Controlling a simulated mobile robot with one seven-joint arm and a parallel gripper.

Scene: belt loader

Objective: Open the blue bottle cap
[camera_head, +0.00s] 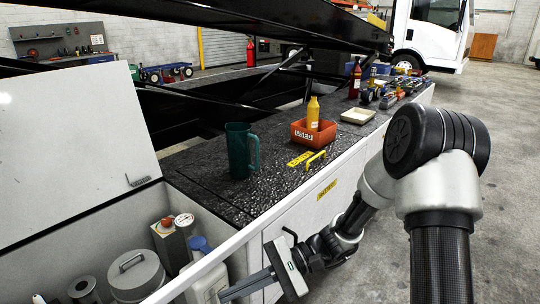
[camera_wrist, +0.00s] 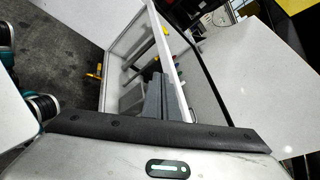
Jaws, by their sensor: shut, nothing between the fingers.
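The blue cap (camera_head: 199,244) sits on top of a pale jug-like bottle (camera_head: 208,278). The bottle stands at the right end of the open white compartment in the head view, and its lower part is cut off by the compartment's edge. My gripper (camera_head: 226,296) is at the bottom of the head view, its fingers pointing left, to the right of and below the bottle in the picture. The fingers also show in the wrist view (camera_wrist: 155,97), together and empty. I cannot clearly make out the blue cap in the wrist view.
The compartment's white rim (camera_head: 222,251) lies between my gripper and the bottle. A grey lidded canister (camera_head: 135,275) and a box (camera_head: 170,244) stand inside. The raised white lid (camera_head: 70,150) is behind. A green mug (camera_head: 240,150) and an orange bin (camera_head: 313,136) stand on the dark top.

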